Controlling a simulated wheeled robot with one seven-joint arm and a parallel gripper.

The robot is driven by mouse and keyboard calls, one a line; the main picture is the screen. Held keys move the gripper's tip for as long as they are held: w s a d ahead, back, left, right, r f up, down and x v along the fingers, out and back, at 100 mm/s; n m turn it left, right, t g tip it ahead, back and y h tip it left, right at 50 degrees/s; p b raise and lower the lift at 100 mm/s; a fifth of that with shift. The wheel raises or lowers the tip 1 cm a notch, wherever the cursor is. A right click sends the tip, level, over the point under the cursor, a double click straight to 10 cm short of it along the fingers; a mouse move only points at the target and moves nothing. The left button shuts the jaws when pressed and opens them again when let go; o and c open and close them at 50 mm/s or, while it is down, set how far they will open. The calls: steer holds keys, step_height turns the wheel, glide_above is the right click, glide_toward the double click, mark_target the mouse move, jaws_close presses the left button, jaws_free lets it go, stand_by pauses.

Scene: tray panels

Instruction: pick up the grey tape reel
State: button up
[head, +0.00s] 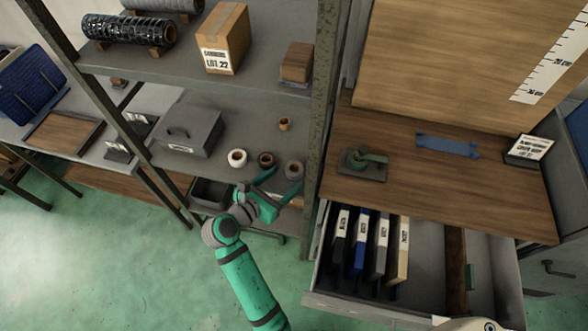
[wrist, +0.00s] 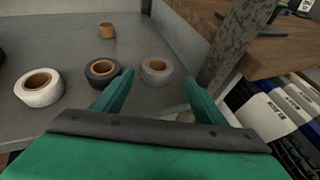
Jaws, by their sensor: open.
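The grey tape reel (head: 294,169) stands on the shelf near its front right, close to the metal post. It also shows in the wrist view (wrist: 156,72), lying flat with its brown core up. My gripper (head: 282,184) is open and empty at the shelf's front edge, just in front of the grey reel. In the wrist view, the fingertips of my gripper (wrist: 159,78) spread on either side of the reel's line, with the reel beyond them. A dark reel (wrist: 102,73) and a white reel (wrist: 38,89) lie to its left.
A small brown core (head: 285,124) stands behind the reels. A mottled metal post (wrist: 236,42) rises close on the right of the grey reel. A grey box (head: 190,130) sits further left on the shelf. An open drawer (head: 440,265) with upright panels is at the right.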

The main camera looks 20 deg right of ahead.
mark_target(297, 166)
steer(key=x, duration=0.5)
steer(key=shift+w+a+r, duration=0.1)
steer(key=shift+w+r, duration=0.15)
steer(key=shift+r, duration=0.05)
steer(key=shift+c, duration=0.2)
steer(key=c, duration=1.1)
steer(key=shift+a, duration=0.1)
